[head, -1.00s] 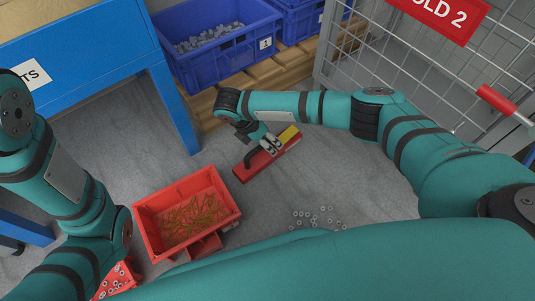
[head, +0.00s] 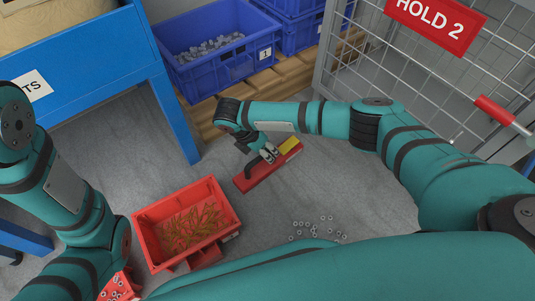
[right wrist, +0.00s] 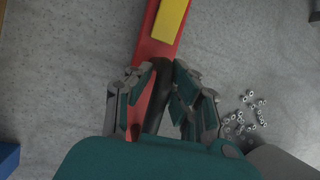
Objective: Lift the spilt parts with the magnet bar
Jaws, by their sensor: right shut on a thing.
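The magnet bar (head: 250,179) is a long red bar with a yellow patch and a dark handle. My right gripper (head: 268,154) is shut on its handle, and the right wrist view shows the fingers (right wrist: 158,95) around it. I cannot tell whether the bar touches the floor. The spilt parts (head: 317,229) are small grey nut-like rings, scattered on the floor to the right of and nearer than the bar. They also show in the right wrist view (right wrist: 248,112), right of the gripper. My left arm is at the left, its gripper not visible.
A red crate (head: 138,232) with brass-coloured pieces stands left of the spill. A red container (head: 117,286) with small parts shows partly at the bottom left. Blue bins (head: 220,72) sit on a wooden pallet behind, with a wire cage (head: 345,60) at right. Floor around the spill is clear.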

